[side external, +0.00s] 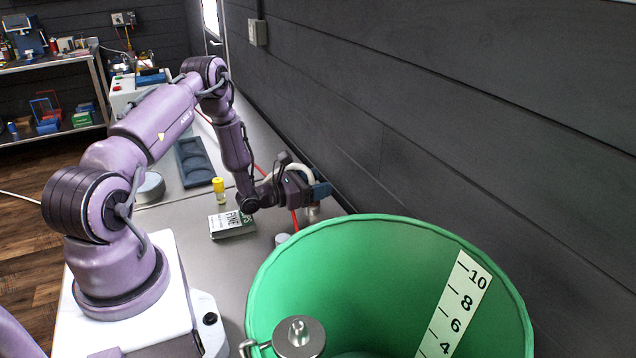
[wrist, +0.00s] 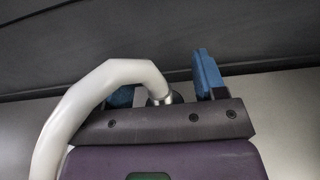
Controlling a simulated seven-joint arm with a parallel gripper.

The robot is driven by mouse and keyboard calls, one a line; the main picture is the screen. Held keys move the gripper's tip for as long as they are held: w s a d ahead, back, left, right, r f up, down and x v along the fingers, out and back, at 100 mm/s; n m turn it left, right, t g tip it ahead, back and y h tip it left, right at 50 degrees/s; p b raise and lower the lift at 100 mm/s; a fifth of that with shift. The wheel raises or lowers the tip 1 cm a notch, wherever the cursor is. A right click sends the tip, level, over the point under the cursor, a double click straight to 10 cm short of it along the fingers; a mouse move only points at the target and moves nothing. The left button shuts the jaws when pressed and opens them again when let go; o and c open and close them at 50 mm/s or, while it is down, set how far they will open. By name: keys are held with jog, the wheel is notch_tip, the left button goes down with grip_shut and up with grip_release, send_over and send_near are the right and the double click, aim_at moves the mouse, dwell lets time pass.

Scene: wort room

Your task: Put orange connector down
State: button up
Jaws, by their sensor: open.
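My gripper (side external: 316,192) is over the far side of the bench, close to the dark wall. In the wrist view its two blue fingers (wrist: 165,84) stand apart, so it is open. A white curved hose (wrist: 90,92) arches past the left finger in the wrist view, and its end meets a metal fitting (wrist: 166,99) between the fingers. I cannot tell whether the fitting touches either finger. No orange connector can be made out clearly. A thin red-orange line (side external: 295,221) shows beneath the gripper in the side view.
A large green bucket (side external: 380,240) with a scale fills the near right. A green-and-white box (side external: 231,224) and a yellow-capped vial (side external: 219,190) stand left of the gripper. A dark tray (side external: 193,161) lies farther back. The wall (side external: 400,120) bounds the right side.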

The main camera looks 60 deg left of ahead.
jog(key=s, duration=1.1)
jog(key=shift+s, duration=0.1)
jog(key=w+d+r+m+g+h, duration=0.2)
jog(key=d+r+m+g+h, duration=1)
jog(key=d+r+m, duration=0.7)
jog(key=s+d+r+m+y, duration=0.6)
jog(key=s+r+m+y, duration=0.4)
jog(key=m, duration=0.7)
jog(key=s+y, duration=0.2)
jog(key=shift+s+r, duration=0.15)
jog(key=shift+s, duration=0.15)
